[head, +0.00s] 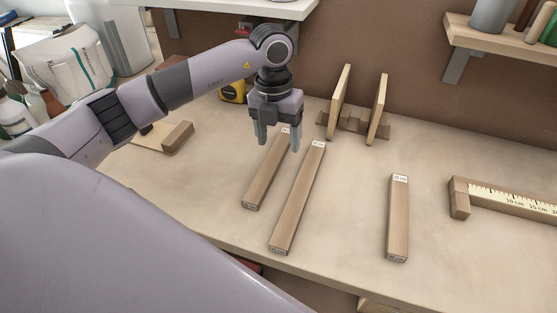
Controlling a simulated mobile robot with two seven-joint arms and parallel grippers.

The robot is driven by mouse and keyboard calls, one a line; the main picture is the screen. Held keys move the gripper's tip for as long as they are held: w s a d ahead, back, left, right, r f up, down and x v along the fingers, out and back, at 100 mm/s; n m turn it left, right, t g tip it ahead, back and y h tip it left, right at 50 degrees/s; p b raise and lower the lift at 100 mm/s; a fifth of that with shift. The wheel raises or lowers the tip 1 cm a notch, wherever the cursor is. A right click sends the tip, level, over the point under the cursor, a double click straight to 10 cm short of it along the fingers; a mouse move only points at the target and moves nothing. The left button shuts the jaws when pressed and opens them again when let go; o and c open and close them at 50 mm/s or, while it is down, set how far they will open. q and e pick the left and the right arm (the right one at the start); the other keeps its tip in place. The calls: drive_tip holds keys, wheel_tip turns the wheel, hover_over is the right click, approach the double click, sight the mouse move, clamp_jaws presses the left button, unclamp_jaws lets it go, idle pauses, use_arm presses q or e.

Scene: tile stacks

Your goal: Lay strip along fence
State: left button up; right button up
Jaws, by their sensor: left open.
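Three wooden strips with white end labels lie apart on the bench: a left strip (264,178), a longer middle strip (299,196) and a right strip (397,220). The fence (505,203) is a wooden bar with a ruler scale and a block at its left end; it runs out of the picture at the right. My left gripper (277,143) is open, pointing down over the far end of the left strip. Its fingers partly hide that end, and I cannot tell whether they touch it. My right gripper is not in view.
A wooden rack (357,121) with upright boards stands at the back wall. A wooden block on a thin board (177,137) and a yellow tape measure (233,91) lie at the left. A shelf (500,38) hangs at upper right. Bare bench lies between the right strip and the fence.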

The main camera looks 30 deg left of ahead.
sight(271, 161)
use_arm(q)
drive_tip(key=shift+w+a+r+y, duration=0.15)
drive_tip(key=shift+a+y, duration=0.25)
drive_tip(key=shift+a, duration=0.35)
drive_tip(key=shift+a+f, duration=0.15)
drive_tip(key=shift+f, duration=0.1)
drive_tip(key=f, duration=0.2)
drive_tip(key=s+f, duration=0.1)
drive_tip(key=f, duration=0.2)
drive_tip(key=shift+s+f+p, duration=0.1)
drive_tip(key=shift+f+p, duration=0.1)
drive_tip(key=shift+p, duration=0.2)
drive_tip(key=shift+d+f, duration=0.2)
drive_tip(key=shift+f, duration=0.3)
clamp_jaws()
wheel_tip(271, 161, up, 20)
drive_tip(key=shift+p, duration=0.4)
